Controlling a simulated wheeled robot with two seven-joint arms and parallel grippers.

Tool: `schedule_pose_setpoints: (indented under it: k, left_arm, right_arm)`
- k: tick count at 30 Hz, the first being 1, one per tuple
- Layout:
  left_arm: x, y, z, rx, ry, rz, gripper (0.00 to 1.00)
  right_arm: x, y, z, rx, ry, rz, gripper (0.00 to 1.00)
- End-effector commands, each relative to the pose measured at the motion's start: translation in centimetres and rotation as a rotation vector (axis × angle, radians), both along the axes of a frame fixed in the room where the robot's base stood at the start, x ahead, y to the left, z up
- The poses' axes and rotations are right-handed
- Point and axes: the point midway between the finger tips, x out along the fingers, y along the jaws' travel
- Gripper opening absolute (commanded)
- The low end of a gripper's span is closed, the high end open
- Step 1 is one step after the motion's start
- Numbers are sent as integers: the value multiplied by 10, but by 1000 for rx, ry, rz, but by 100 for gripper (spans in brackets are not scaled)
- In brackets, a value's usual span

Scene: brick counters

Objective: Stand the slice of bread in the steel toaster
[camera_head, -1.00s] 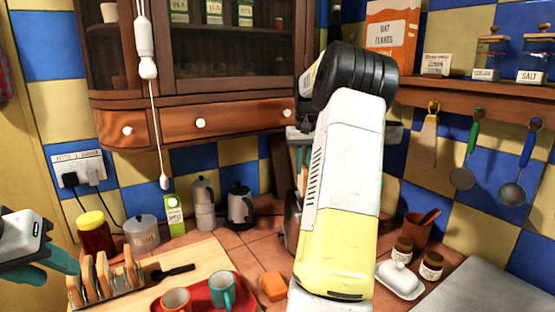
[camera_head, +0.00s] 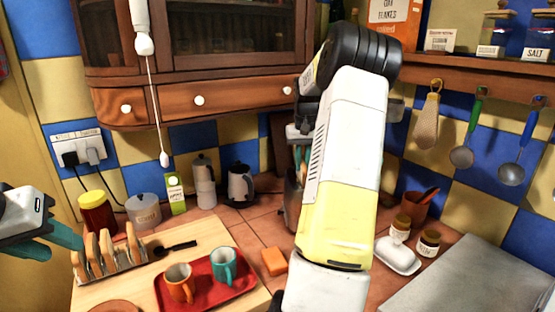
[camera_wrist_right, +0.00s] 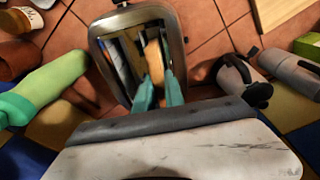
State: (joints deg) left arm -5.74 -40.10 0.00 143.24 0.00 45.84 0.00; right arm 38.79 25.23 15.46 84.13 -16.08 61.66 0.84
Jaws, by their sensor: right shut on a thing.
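The steel toaster (camera_wrist_right: 131,17) stands on the tiled counter. In the head view the toaster (camera_head: 291,202) is mostly hidden behind my right arm. The slice of bread (camera_wrist_right: 153,58) shows edge-on in the right wrist view, upright over or in one of the toaster's slots. How deep it sits cannot be told. My right gripper (camera_wrist_right: 159,88) has its teal fingers on both sides of the slice, shut on it. In the head view the slice in that gripper is hidden. My left gripper (camera_head: 48,243) hangs open and empty at the left edge.
A toast rack (camera_head: 110,262) with several slices stands on a wooden board, beside a red tray (camera_head: 206,292) with two mugs. An orange sponge (camera_head: 274,261) lies near the toaster. A white butter dish (camera_head: 398,256) and jars stand right of my right arm.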

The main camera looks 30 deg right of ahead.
Motion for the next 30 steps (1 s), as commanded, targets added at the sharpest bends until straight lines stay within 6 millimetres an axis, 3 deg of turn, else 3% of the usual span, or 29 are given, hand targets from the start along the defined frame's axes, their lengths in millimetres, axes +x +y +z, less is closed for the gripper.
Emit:
schedule_pose_setpoints:
  k: [9, 10, 13, 14, 23, 30]
  left_arm:
    - [0, 0, 0, 0, 0, 0, 36]
    - [0, 0, 0, 0, 0, 0, 36]
    - [0, 0, 0, 0, 0, 0, 36]
    - [0, 0, 0, 0, 0, 0, 36]
    - [0, 0, 0, 0, 0, 0, 36]
    - [0, 0, 0, 0, 0, 0, 36]
  right_arm:
    - [0, 0, -1, 0, -1, 0, 0]
    - [0, 0, -1, 0, -1, 0, 18]
    - [0, 0, -1, 0, -1, 0, 37]
    - [0, 0, -1, 0, -1, 0, 39]
    - [0, 0, 1, 0, -1, 0, 39]
    - [-3, 1, 32, -3, -4, 0, 39]
